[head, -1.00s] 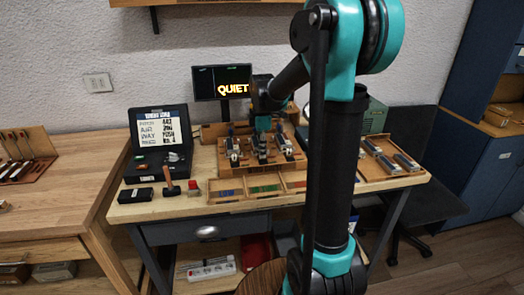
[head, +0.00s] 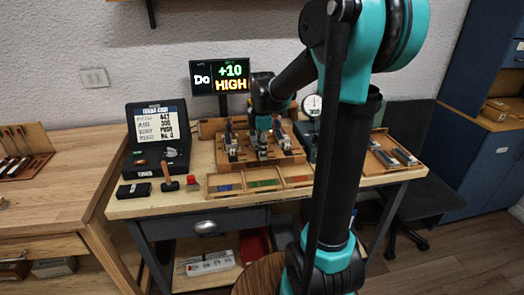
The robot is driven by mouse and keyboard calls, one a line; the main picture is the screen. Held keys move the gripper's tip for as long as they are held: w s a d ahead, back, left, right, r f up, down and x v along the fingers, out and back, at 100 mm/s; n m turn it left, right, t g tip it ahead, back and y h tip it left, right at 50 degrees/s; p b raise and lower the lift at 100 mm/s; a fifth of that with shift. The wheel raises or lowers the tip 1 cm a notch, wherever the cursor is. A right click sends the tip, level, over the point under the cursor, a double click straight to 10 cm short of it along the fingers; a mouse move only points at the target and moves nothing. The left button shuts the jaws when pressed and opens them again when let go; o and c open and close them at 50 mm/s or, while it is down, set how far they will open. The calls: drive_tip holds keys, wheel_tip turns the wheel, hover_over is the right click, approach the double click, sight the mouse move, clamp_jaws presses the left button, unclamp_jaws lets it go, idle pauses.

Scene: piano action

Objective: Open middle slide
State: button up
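A wooden fixture (head: 240,163) on the bench holds several metal slide units side by side. The middle slide (head: 262,150) stands between a left unit (head: 231,145) and a right unit (head: 284,140). My gripper (head: 264,130) points down at the middle slide from above, at or very near its upper part. The fingers are small and dark here, so I cannot tell whether they are open, shut or touching it. My arm hides part of the bench to the right.
A display (head: 220,77) behind the fixture reads "Do +10 HIGH". A three-part tray (head: 226,188) lies in front. A black case (head: 157,138), a mallet (head: 169,178) and a black box (head: 134,190) are at left. A wooden tray (head: 380,165) and a round dial (head: 312,104) are at right.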

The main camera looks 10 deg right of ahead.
wheel_tip(320, 180, up, 12)
idle(0.7)
drive_tip(key=shift+s, duration=0.1)
